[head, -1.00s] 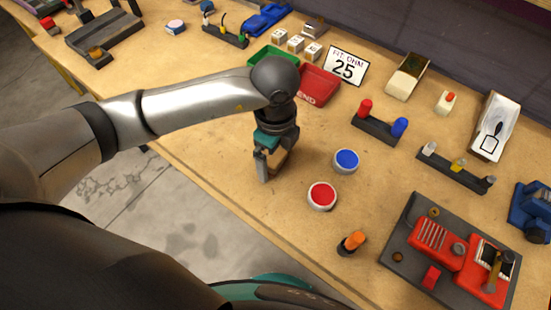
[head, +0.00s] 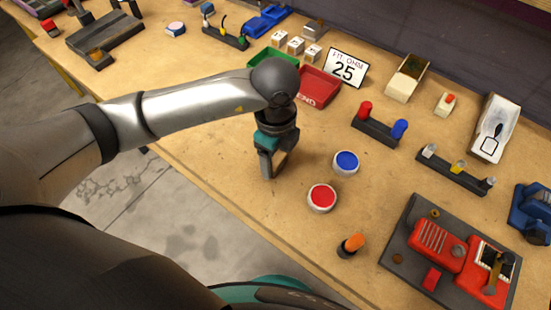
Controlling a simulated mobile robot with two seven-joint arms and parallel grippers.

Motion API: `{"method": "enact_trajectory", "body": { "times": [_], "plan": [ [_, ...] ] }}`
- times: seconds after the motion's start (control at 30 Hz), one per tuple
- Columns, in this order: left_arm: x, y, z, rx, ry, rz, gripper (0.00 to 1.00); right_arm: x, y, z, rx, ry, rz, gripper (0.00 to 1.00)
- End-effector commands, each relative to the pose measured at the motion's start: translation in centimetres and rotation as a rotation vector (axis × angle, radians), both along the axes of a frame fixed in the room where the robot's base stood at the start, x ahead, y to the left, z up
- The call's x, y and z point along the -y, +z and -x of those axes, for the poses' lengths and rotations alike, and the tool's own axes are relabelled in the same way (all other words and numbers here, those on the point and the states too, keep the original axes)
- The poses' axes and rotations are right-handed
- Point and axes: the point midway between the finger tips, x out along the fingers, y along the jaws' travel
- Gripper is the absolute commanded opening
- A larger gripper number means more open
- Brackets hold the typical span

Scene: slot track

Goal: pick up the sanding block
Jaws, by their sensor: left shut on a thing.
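My left gripper (head: 271,165) points down over the front part of the wooden bench, left of the blue-topped and red-topped round tins. It is shut on a small block, which I take to be the sanding block (head: 281,158). Only a small brownish part of the block shows, as the fingers and wrist hide most of it. I cannot tell whether the block touches the bench top or is just above it. My right gripper is not in view.
Close to the right are the blue tin (head: 345,163), the red tin (head: 322,198) and an orange-topped item (head: 351,245). Behind are a red bin (head: 318,88) and a green bin (head: 272,60). A dark tray (head: 420,215) holds red parts. Bare bench lies in front.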

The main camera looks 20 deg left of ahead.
Motion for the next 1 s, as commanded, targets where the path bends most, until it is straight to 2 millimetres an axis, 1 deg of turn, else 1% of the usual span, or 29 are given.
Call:
{"method": "enact_trajectory", "body": {
  "times": [0.17, 0.27, 0.37, 0.47, 0.57, 0.8, 0.9, 1.0],
  "plan": [
    [0.0, 0.2, 0.0, 0.001, 0.000, 0.000, 0.14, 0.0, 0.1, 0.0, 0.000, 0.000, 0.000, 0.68],
    [0.0, 0.9, -0.1, 0.002, -0.001, 0.002, 0.14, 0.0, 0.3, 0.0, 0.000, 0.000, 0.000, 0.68],
    [0.0, 2.1, -0.1, 0.003, -0.001, 0.001, 0.14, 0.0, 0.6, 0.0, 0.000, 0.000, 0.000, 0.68],
    [0.1, 4.0, -0.1, 0.005, 0.000, 0.002, 0.14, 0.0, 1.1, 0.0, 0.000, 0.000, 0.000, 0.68],
    [0.1, 6.5, -0.1, 0.005, -0.002, 0.003, 0.14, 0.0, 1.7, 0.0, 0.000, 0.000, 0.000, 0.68],
    [0.1, 13.5, -0.1, 0.007, -0.002, 0.002, 0.14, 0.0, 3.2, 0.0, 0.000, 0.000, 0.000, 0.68],
    [0.0, 16.1, -0.2, 0.007, -0.001, 0.001, 0.14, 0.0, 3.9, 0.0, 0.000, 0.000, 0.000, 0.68],
    [0.0, 18.0, -0.1, 0.006, -0.001, -0.002, 0.14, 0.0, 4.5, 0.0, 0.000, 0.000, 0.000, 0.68]
  ]
}}
